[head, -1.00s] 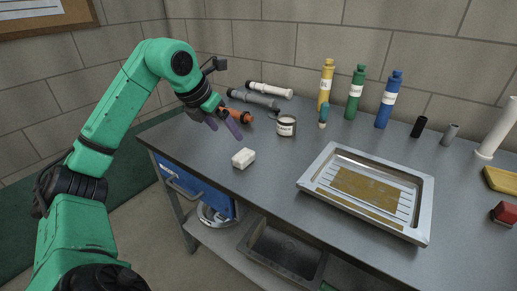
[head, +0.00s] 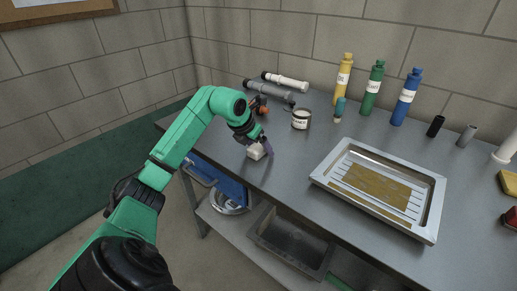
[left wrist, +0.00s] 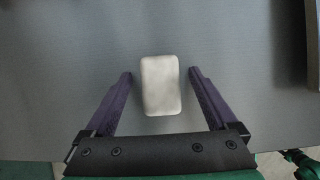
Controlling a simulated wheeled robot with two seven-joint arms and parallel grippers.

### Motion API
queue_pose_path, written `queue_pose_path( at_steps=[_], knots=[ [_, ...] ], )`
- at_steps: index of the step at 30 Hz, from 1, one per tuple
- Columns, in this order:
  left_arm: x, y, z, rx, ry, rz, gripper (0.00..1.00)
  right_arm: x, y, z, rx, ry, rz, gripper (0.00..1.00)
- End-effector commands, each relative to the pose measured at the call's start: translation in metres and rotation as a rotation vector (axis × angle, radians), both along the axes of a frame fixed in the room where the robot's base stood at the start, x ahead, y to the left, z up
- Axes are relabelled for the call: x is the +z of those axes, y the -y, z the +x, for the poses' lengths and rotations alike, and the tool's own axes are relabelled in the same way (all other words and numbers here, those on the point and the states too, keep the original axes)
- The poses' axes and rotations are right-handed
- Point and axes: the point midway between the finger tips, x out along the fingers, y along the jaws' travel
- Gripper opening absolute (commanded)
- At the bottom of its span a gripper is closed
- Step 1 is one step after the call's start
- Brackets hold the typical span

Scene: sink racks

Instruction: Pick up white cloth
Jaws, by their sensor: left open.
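The white cloth (head: 254,152) is a small folded white block on the grey bench near its front left edge. In the left wrist view the cloth (left wrist: 161,85) lies between the two purple fingers, with a gap on each side. My left gripper (head: 260,146) is open and comes down over the cloth from above; it also shows in the left wrist view (left wrist: 161,78). The fingers partly hide the cloth in the head view. I do not see my right gripper.
A metal tray (head: 330,186) stands to the right on the bench. A labelled tin (head: 301,119) and grey and white tubes (head: 285,82) are behind the cloth. Yellow (head: 343,82), green (head: 373,90) and blue (head: 405,100) bottles stand at the back. The bench around the cloth is clear.

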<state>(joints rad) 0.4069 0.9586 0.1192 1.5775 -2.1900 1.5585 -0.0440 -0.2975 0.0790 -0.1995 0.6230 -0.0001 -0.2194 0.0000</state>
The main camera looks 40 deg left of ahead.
Motion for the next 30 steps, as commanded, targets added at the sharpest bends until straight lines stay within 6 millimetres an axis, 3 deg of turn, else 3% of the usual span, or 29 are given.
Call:
queue_pose_path(
  at_steps=[1,6,7,8,16,20,23,30],
  knots=[
    [0.0,0.0,0.0,0.0,0.0,0.0,0.84,0.0,0.0,0.0,0.0,-0.001,0.0,0.5],
    [0.0,0.0,0.0,0.0,0.001,0.0,0.19,0.0,0.0,-0.002,-0.001,-0.003,-0.001,0.5],
    [0.0,0.0,0.0,0.0,0.001,0.0,0.07,0.0,0.0,-0.002,0.0,-0.004,-0.001,0.5],
    [0.0,0.0,0.0,0.0,0.001,0.0,0.02,-0.001,0.0,-0.002,0.0,-0.004,-0.001,0.5],
    [0.003,0.0,0.0,0.0,0.002,0.0,0.02,0.0,0.0,-0.003,0.0,-0.006,-0.001,0.5],
    [0.017,-0.001,0.001,0.0,0.005,0.001,0.02,0.0,0.0,-0.004,0.0,-0.007,-0.001,0.5],
    [0.042,-0.001,0.001,0.001,0.008,0.002,0.02,0.003,0.0,-0.004,0.0,-0.007,-0.001,0.5],
    [0.138,0.0,0.001,0.0,0.009,-0.001,0.02,0.023,0.0,-0.004,0.001,-0.007,-0.001,0.5]
  ],
)
